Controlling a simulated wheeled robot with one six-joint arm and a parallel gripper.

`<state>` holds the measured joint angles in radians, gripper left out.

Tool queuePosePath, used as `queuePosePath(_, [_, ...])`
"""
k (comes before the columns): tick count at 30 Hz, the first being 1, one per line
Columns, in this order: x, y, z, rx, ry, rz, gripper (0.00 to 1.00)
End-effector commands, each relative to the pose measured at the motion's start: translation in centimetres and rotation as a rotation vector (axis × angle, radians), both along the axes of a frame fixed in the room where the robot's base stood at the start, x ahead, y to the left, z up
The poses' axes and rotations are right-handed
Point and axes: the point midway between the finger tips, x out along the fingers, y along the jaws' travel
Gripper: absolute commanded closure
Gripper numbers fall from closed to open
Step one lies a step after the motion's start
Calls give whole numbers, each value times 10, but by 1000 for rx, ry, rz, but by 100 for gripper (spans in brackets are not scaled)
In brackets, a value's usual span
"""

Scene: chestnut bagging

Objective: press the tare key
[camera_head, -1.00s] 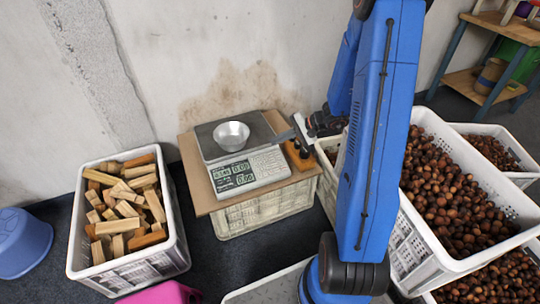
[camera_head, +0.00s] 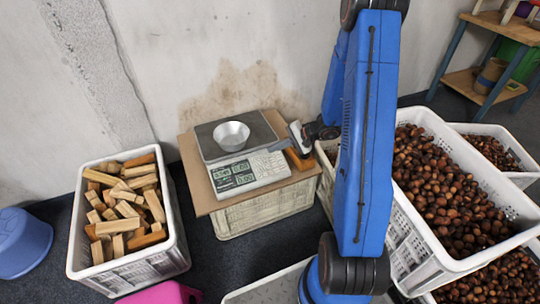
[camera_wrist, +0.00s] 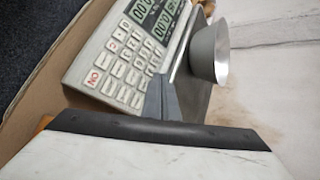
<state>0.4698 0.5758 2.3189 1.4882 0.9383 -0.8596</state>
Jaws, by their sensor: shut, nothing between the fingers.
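The scale (camera_head: 248,172) is white, with a lit display and a keypad on its front. It shows from close up in the wrist view (camera_wrist: 108,55), with pale keys and a red-marked key (camera_wrist: 93,77). I cannot read which key is tare. A metal bowl (camera_head: 231,136) sits on the scale's plate; it also shows in the wrist view (camera_wrist: 209,52). My gripper (camera_head: 292,143) is shut and empty at the scale's right side. In the wrist view its fingertips (camera_wrist: 164,92) appear over the keypad's edge, hiding part of it; contact cannot be told.
The scale stands on a brown board (camera_head: 200,197) over a white crate (camera_head: 250,215). An orange-brown block (camera_head: 299,160) lies on the board, close under my gripper. A crate of wood pieces (camera_head: 172,262) stands left, and a crate of chestnuts (camera_head: 518,205) stands right.

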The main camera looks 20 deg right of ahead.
Motion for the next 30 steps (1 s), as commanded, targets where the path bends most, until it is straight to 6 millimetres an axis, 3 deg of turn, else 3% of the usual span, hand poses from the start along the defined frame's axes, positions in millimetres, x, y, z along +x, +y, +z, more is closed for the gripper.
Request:
queuePosePath(9, [5, 0, -15, 0, -1, 1, 100])
queuePosePath(30, [5, 0, -16, 0, 0, 0, 100])
